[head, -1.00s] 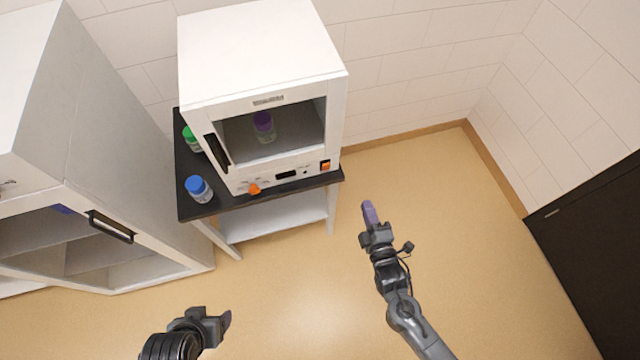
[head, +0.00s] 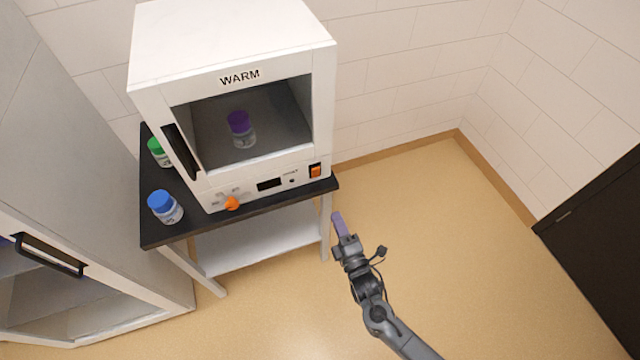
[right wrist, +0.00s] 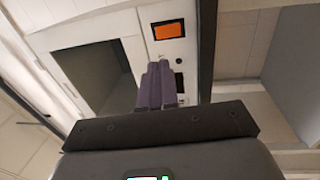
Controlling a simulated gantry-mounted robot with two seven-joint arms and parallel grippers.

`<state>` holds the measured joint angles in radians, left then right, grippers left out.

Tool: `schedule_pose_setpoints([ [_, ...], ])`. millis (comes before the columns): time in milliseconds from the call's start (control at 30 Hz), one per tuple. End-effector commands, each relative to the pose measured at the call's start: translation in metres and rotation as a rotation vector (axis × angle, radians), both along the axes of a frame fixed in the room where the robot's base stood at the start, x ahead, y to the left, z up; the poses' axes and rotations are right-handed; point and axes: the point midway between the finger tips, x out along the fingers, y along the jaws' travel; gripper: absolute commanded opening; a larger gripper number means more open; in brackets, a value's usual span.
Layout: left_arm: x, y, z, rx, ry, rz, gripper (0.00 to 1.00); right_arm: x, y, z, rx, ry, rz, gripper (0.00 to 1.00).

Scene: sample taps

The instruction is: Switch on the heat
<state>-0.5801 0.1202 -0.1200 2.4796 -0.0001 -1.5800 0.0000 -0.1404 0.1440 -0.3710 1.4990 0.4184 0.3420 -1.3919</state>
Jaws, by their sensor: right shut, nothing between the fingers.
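The white warming cabinet (head: 232,40), labelled WARM, stands on a small black-topped table. An orange rocker switch (head: 315,171) is at the right end of its front panel, and an orange knob (head: 232,203) is at the left. A dark display (head: 269,184) lies between them. A purple-capped bottle (head: 240,130) stands inside behind the window. My right gripper (head: 338,222) is shut and empty, below and right of the switch, apart from it. In the right wrist view, the orange switch (right wrist: 169,31) shows just beyond the shut purple fingertips (right wrist: 160,68). My left gripper is out of view.
A blue-capped bottle (head: 165,207) and a green-capped bottle (head: 159,152) stand on the black tabletop (head: 160,235) at the left. A large grey-white cabinet (head: 70,200) with a black handle stands further left. The floor (head: 450,250) at the right is clear.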

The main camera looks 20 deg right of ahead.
Motion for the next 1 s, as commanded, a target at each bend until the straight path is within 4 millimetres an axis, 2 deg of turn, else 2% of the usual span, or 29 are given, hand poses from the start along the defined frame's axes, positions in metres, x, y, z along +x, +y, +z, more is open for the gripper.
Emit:
schedule_pose_setpoints([
  [367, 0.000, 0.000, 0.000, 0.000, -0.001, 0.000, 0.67, 0.001, 0.000, 0.001, 0.001, -0.002, 0.000, 0.00],
  [567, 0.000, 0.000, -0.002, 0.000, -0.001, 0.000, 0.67, 0.011, 0.000, 0.002, 0.001, -0.003, 0.000, 0.00],
  [767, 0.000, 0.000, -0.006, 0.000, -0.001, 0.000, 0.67, 0.040, -0.001, 0.006, 0.000, -0.004, -0.002, 0.00],
  [1000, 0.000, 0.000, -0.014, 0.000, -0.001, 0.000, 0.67, 0.084, 0.000, 0.011, 0.001, -0.003, -0.001, 0.00],
])
